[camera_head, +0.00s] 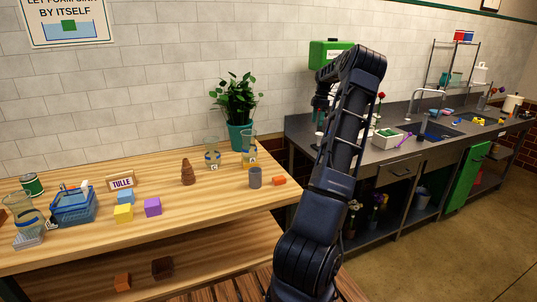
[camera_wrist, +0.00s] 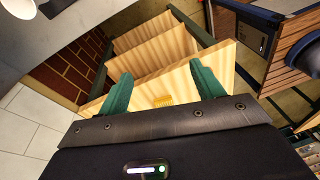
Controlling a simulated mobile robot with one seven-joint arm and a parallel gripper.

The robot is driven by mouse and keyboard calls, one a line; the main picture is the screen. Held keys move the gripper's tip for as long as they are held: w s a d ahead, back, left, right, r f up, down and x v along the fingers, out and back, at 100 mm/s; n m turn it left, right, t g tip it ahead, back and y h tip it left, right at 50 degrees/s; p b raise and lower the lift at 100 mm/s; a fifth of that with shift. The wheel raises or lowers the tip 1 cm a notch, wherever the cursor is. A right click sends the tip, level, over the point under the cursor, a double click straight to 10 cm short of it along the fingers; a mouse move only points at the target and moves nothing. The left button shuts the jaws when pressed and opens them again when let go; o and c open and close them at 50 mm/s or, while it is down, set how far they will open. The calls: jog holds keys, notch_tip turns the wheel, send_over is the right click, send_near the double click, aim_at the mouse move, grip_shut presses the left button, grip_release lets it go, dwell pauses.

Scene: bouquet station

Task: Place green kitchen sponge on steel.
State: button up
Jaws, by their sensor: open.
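My gripper (camera_head: 321,112) is raised near the gap between the wooden table and the dark grey steel counter (camera_head: 418,148). In the wrist view its two green fingers (camera_wrist: 163,90) are spread apart with nothing held between them. I cannot pick out a green kitchen sponge for sure. A small green patch (camera_head: 388,132) shows in a pale tray on the steel counter, but it is too small to identify.
The wooden table (camera_head: 215,212) bears a blue basket (camera_head: 75,206), a yellow block (camera_head: 123,214), a purple block (camera_head: 153,207), glass vases, a grey cup (camera_head: 255,177) and a potted plant (camera_head: 238,104). A sink with a tap (camera_head: 430,97) is set in the counter. My arm hides part of the counter front.

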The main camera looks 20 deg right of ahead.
jog(key=s+a+r+m+h, duration=0.15)
jog(key=s+a+r, duration=0.25)
jog(key=a, duration=0.6)
jog(key=s+a+r+m+t+h, duration=0.1)
jog(key=s+a+r+m, duration=0.3)
jog(key=a, duration=0.7)
jog(key=s+a+r+m+h, duration=0.1)
jog(key=s+a+r, duration=0.35)
jog(key=a, duration=0.55)
jog(key=s+a+r+m+t, duration=0.1)
jog(key=s+a+m, duration=0.1)
jog(key=s+a, duration=0.45)
jog(key=s+a+r+m+t, duration=0.1)
jog(key=s+a+m, duration=0.25)
jog(key=s, duration=0.55)
jog(key=s+a+f+m+t, duration=0.1)
jog(key=s+a+f+m, duration=0.1)
jog(key=s, duration=0.4)
jog(key=s+a+f+m+t+y, duration=0.1)
jog(key=s+a+f, duration=0.1)
jog(key=s+f, duration=0.2)
jog(key=s, duration=0.3)
jog(key=shift+s+f+m+t, duration=0.15)
jog(key=shift+s+m+t, duration=0.15)
jog(key=shift+m, duration=0.1)
